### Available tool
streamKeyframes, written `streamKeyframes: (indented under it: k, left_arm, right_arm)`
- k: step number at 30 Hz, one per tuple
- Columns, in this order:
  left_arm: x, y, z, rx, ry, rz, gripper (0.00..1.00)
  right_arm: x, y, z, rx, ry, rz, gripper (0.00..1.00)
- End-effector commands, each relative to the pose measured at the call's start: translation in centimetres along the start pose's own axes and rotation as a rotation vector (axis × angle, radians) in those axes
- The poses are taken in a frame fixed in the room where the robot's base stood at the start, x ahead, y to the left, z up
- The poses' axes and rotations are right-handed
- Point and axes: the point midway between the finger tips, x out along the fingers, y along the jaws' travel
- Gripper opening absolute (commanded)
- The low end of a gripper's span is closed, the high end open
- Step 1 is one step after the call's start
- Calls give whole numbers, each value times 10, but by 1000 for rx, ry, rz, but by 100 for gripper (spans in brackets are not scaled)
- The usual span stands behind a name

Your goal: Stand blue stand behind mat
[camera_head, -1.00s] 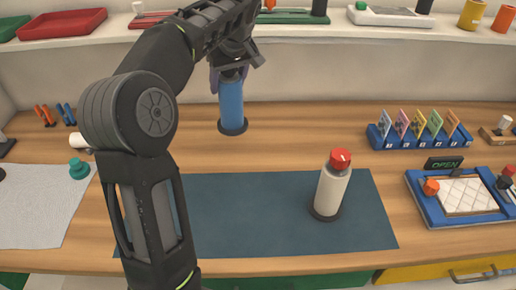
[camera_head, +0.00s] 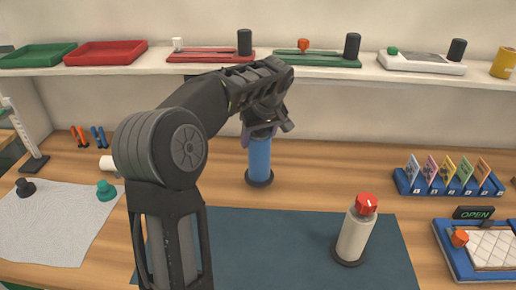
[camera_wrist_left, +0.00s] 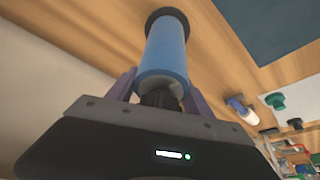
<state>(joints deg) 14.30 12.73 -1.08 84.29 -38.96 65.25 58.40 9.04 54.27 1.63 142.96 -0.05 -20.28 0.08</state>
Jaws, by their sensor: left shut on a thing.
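The blue stand (camera_head: 259,162) is a blue cylinder with a dark round base. It stands upright on the wooden table, behind the dark blue mat (camera_head: 290,232) and apart from its back edge. My left gripper (camera_head: 259,135) is shut on the top of the blue stand from above. In the left wrist view the blue stand (camera_wrist_left: 166,50) sits between the two purple fingers of my left gripper (camera_wrist_left: 158,90), its dark base on the wood. A white bottle with a red cap (camera_head: 355,231) stands upright on the mat's right part. My right gripper is not in view.
A blue card rack (camera_head: 447,188) and a blue tray with an OPEN sign (camera_head: 449,262) are at the right. A grey cloth (camera_head: 55,222) with a green knob (camera_head: 106,190) lies at the left. A shelf (camera_head: 215,67) with trays runs along the back. Wood right of the stand is clear.

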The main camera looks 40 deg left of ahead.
Motion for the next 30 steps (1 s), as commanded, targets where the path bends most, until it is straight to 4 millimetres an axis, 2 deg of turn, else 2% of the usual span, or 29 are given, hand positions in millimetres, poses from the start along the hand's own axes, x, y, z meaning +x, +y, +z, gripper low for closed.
streamKeyframes:
  k: [5, 15, 27, 28, 30]
  left_arm:
    - [0, 0, -1, 0, 3, 3, 0]
    - [31, 0, 12, 0, 3, 3, 0]
    - [36, 1, 14, -1, 3, 4, 0]
    - [37, 0, 16, 0, 0, 1, 61]
    - [36, 0, 15, 0, 0, 1, 67]
  right_arm:
    - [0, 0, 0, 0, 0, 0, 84]
    - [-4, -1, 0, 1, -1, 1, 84]
    - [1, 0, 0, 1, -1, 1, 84]
    - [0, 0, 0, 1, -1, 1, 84]
    - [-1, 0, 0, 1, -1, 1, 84]
